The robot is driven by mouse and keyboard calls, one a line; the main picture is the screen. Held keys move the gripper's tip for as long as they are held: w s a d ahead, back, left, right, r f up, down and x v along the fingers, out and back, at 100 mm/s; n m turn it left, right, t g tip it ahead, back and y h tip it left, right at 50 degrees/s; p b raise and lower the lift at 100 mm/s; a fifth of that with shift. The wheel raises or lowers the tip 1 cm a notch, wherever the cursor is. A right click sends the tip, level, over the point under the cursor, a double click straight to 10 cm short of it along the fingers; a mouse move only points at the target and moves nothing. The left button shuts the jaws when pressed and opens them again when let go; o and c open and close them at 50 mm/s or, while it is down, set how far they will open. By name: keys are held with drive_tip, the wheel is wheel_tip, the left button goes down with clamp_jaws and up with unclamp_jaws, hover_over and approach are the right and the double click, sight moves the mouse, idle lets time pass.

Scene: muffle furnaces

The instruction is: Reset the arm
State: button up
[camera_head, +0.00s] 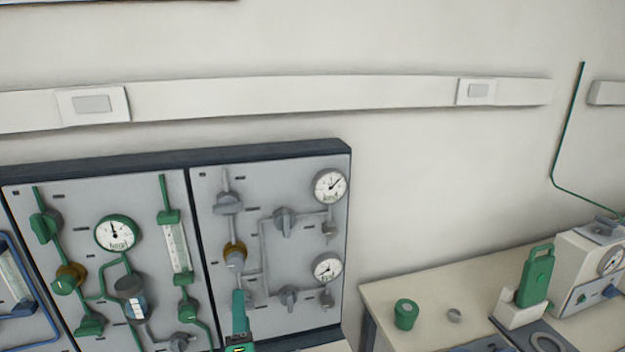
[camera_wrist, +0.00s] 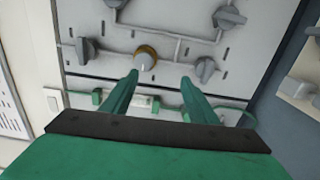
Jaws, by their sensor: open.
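My gripper (camera_wrist: 158,98) shows in the wrist view as two green fingers standing apart, with nothing between them. Beyond the fingers is a grey valve panel (camera_wrist: 120,50) with several grey knobs and one knob with a brass-coloured ring (camera_wrist: 146,57). No finger visibly touches a knob. In the head view, a green part of my arm shows at the bottom, in front of the grey valve panel (camera_head: 215,215), below its brass-ringed knob (camera_head: 235,256). The fingertips cannot be told apart there.
A panel with green pipes and a gauge (camera_head: 117,233) adjoins on the left. At right, a bench (camera_head: 400,287) holds a green cylinder (camera_head: 406,314), a green handled object (camera_head: 537,277) and a white instrument (camera_head: 590,270).

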drive_tip(key=s+d+f+m+h, duration=0.2)
drive_tip(key=s+d+f+m, duration=0.2)
drive_tip(key=s+f+m, duration=0.35)
drive_tip(key=s+d+f+m+h, duration=0.1)
drive_tip(key=s+d+f+m, duration=0.4)
drive_tip(key=s+f, duration=0.5)
drive_tip(key=s+d+f+m, duration=0.1)
drive_tip(key=s+d+m, duration=0.1)
drive_tip(key=s, duration=0.5)
drive_tip(key=s+d+f+m+g+h, duration=0.1)
drive_tip(key=s+d+f+m, duration=0.1)
drive_tip(key=s, duration=0.5)
drive_tip(key=s+d+f+m+h, duration=0.1)
drive_tip(key=s+d+f+m, duration=0.1)
drive_tip(key=s+d+m, duration=0.2)
drive_tip(key=s+m, duration=0.1)
drive_tip(key=s, duration=0.2)
drive_tip(key=shift+s+g, duration=0.15)
drive_tip(key=shift+g, duration=0.25)
